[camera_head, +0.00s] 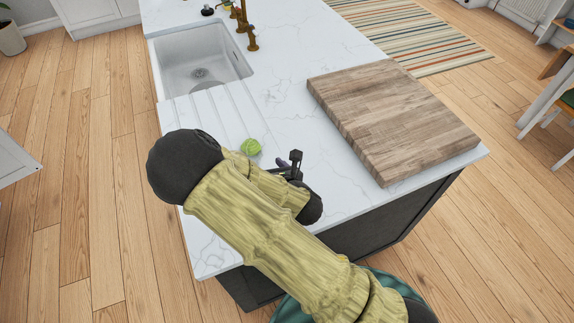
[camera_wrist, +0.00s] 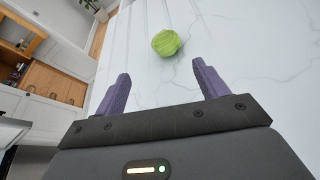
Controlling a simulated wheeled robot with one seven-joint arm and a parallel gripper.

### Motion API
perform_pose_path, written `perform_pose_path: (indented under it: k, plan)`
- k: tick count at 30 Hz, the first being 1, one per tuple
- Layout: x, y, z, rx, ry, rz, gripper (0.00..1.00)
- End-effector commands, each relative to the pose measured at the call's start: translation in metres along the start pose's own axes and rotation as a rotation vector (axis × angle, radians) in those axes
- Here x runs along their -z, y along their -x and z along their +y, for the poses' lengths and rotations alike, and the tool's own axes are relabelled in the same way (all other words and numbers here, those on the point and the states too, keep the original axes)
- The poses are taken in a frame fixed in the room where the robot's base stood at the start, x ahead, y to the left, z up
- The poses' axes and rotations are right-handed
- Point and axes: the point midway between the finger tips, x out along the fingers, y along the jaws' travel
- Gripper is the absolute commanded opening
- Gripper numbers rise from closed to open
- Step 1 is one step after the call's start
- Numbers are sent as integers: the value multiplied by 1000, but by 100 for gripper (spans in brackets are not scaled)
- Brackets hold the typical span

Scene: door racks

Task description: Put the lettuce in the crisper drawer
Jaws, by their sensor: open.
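The lettuce (camera_head: 251,147) is a small round green head on the white marble countertop, beside the grooved drainboard. In the wrist view the lettuce (camera_wrist: 167,42) lies ahead of the fingertips, roughly between their lines and apart from both. My gripper (camera_wrist: 162,70) has two purple fingers spread wide with nothing between them. In the head view my gripper (camera_head: 288,161) is just right of the lettuce, partly hidden by my arm. No crisper drawer or fridge can be made out in either view.
A thick wooden cutting board (camera_head: 392,118) lies on the counter to the right. A white sink (camera_head: 200,58) with a brass faucet (camera_head: 245,25) is at the back left. Bare countertop (camera_head: 290,105) lies between the drainboard and the board. Wooden floor surrounds the island.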

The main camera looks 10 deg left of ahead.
Motion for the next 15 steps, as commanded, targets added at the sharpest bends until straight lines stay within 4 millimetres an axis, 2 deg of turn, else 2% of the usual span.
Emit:
perform_pose_path:
  k: [5, 8, 11, 15]
  plan:
    - [0, 0, -1, 2, -4, 0, 73]
    - [-3, 1, -8, 31, -59, 4, 73]
    - [-8, 5, -30, 108, -220, 10, 73]
    - [-18, 20, -74, 285, -608, 9, 73]
